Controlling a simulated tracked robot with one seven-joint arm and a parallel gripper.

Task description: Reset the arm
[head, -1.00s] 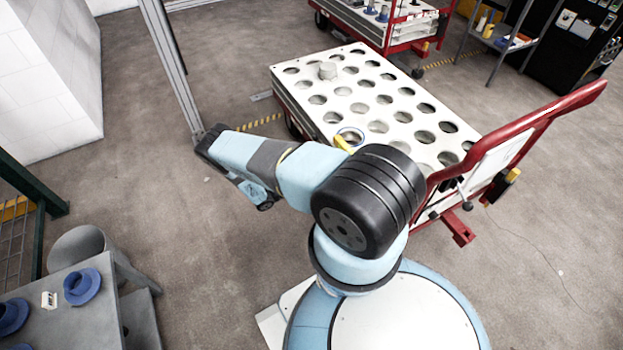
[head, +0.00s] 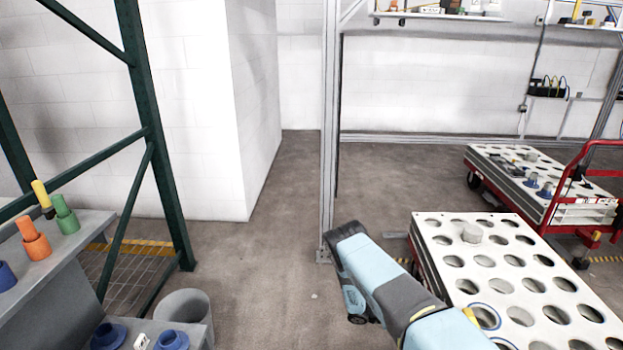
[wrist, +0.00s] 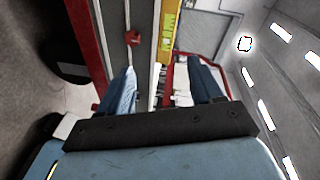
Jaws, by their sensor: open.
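My arm (head: 390,295) reaches from the bottom right of the head view up and left, beside the near cart. My gripper cannot be clearly made out there. In the wrist view my gripper (wrist: 165,88) shows two blue fingers set well apart, with nothing held between them. Beyond the fingers are red and white frame parts and a yellow strip (wrist: 169,35). The wrist picture is tilted on its side.
A grey post (head: 330,130) rises behind my arm. A shelf (head: 55,268) with coloured parts and a bin (head: 186,306) are at left. Floor between is clear.

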